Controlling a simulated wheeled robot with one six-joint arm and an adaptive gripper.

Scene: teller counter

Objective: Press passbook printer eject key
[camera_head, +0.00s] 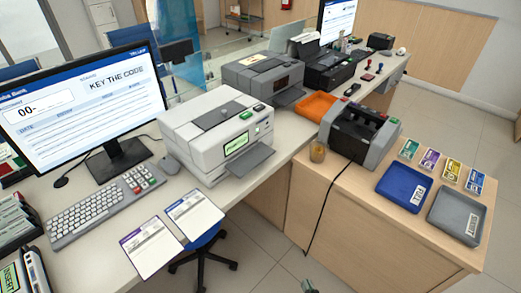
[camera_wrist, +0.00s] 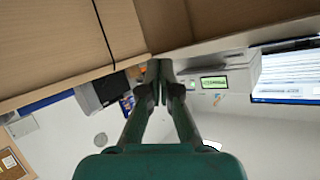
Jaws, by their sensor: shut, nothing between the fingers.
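The passbook printer (camera_head: 205,140) is a light grey box on the counter, with a lit green display (camera_head: 237,144) on its front and a grey tray jutting out. A green key (camera_head: 259,107) sits on its top right, and small keys (camera_head: 262,127) sit beside the display. Their labels are too small to read, so I cannot tell which is the eject key. The printer shows upside down in the wrist view (camera_wrist: 238,68). My gripper (camera_wrist: 158,66) is shut and empty, apart from the printer. A green bit of it (camera_head: 308,286) shows at the head view's bottom edge.
A monitor (camera_head: 85,100) reading "KEY THE CODE" and a keyboard (camera_head: 105,205) stand left of the printer. Two paper forms (camera_head: 152,246) lie at the counter's front edge. A banknote machine (camera_head: 358,132) and blue tray (camera_head: 405,188) are right. Open floor lies in front.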

